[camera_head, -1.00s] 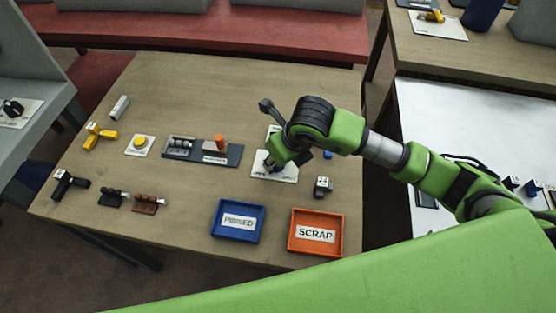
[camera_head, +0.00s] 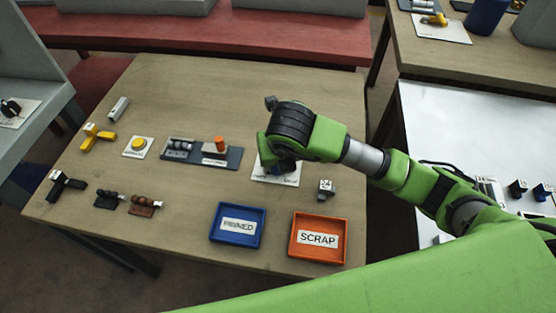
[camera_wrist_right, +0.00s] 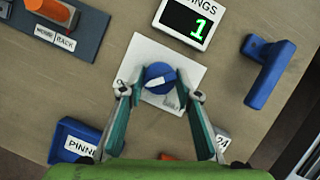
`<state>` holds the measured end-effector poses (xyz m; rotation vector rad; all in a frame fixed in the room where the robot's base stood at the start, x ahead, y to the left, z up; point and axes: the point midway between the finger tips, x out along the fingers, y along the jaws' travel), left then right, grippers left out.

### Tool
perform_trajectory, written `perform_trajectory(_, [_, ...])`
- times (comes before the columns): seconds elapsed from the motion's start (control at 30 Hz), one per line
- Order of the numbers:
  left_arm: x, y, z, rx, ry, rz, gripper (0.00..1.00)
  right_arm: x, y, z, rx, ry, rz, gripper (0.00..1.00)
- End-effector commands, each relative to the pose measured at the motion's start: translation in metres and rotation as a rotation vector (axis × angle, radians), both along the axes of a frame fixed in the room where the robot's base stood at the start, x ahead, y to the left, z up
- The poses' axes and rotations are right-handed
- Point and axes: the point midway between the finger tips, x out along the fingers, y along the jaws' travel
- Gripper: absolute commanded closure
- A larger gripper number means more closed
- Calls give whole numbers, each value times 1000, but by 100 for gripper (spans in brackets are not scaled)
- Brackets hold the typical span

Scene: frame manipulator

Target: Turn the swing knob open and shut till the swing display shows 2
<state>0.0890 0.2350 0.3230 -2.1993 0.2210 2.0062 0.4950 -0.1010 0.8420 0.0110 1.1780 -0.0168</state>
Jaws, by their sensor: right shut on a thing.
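The round blue swing knob (camera_wrist_right: 161,74) sits on a white plate (camera_wrist_right: 143,52) in the right wrist view, with a white mark on its top. My right gripper (camera_wrist_right: 160,90) is shut on the knob, one finger on each side. The swing display (camera_wrist_right: 190,20) stands just beyond the plate and shows a green 1. In the head view my right arm covers most of the knob and the display; part of the white plate (camera_head: 290,178) shows beneath it. My left gripper is not in view.
A blue angled handle (camera_wrist_right: 268,75) lies right of the plate. A grey rack with an orange peg (camera_head: 220,145) is to the left. A blue tray (camera_head: 238,225) and an orange SCRAP tray (camera_head: 318,238) sit at the front. A small numbered block (camera_head: 326,188) is close by.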

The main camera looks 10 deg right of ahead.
Motion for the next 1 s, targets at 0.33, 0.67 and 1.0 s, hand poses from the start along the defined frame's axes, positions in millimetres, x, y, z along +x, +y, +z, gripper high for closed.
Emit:
perform_trajectory(0.33, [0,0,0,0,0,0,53,0,0,0,0,0,-2,53])
perform_trajectory(0.67, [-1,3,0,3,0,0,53,0,0,1,0,0,0,53])
perform_trajectory(1.0, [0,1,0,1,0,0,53,-20,1,53,3,-6,2,53])
